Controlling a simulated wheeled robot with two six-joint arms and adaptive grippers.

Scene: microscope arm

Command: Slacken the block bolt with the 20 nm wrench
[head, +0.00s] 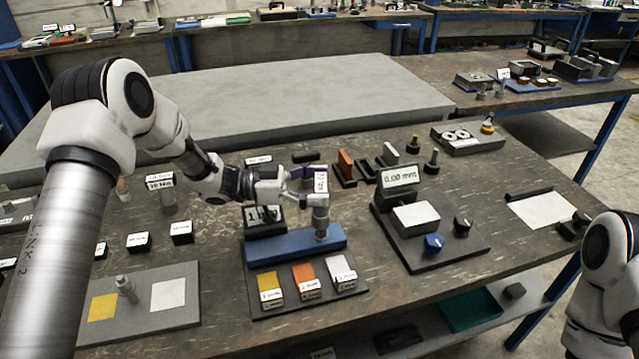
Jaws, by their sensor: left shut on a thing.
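My left gripper (291,183) reaches in from the left and is shut on a grey wrench (320,207) with a white tag whose number is too small to read surely. The wrench stands upright, its lower end at the right part of the blue block (283,247). The block bolt is hidden under the wrench, so I cannot tell how far it is seated. The block lies on a dark base plate with yellow, orange and grey tagged pads in front. My right arm shows at the lower right; its gripper is out of view.
Another tagged wrench (167,197) stands to the left. A gauge box (399,178) reading 0.00 mm stands right of the block, with a blue knob (433,243). A grey tray (143,318) with yellow and white pads lies front left. A large grey slab fills the back.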

